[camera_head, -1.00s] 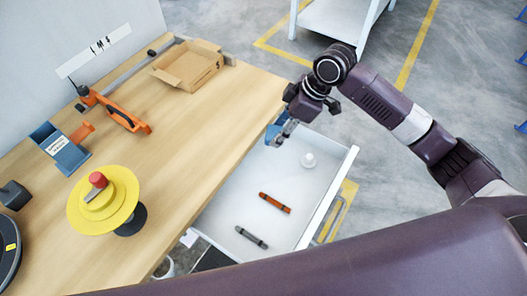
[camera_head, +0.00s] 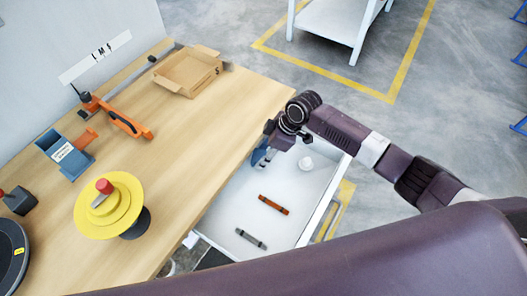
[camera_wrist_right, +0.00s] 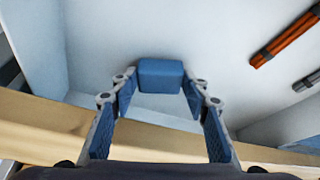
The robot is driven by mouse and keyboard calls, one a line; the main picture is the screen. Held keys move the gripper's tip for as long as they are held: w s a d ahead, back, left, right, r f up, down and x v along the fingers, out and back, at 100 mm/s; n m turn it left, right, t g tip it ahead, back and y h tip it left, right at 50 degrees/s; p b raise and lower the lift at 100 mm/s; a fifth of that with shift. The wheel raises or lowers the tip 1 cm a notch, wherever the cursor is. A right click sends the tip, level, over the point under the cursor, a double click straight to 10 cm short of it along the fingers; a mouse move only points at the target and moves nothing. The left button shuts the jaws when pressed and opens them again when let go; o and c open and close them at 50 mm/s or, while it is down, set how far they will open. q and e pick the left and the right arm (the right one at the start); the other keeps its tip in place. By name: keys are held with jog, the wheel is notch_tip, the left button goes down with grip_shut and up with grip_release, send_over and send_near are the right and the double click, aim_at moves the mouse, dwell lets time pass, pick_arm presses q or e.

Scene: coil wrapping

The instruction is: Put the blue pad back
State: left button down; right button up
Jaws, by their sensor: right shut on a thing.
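The blue pad (camera_wrist_right: 160,75) is a small blue block between the fingertips of my right gripper (camera_wrist_right: 160,86), shown in the right wrist view. The gripper is shut on it. In the head view my right gripper (camera_head: 263,156) points down at the far end of the open white drawer (camera_head: 228,213). The pad is hard to tell from the blue fingers there. In the right wrist view the pale drawer interior lies behind the pad. I cannot tell whether the pad touches the drawer. My left gripper is not in view.
On the wooden table (camera_head: 185,140) are a cardboard box (camera_head: 188,72), an orange tool (camera_head: 125,122), a blue holder (camera_head: 66,156) and a yellow stepped disc (camera_head: 110,207).

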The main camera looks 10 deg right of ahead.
jog(key=shift+f, duration=0.15)
jog(key=o, duration=1)
jog(key=shift+d+r, duration=0.1)
jog(key=shift+r, duration=0.15)
jog(key=b+v, duration=0.1)
jog(key=v, duration=1)
jog(key=shift+d+r, duration=0.1)
jog(key=shift+r, duration=0.3)
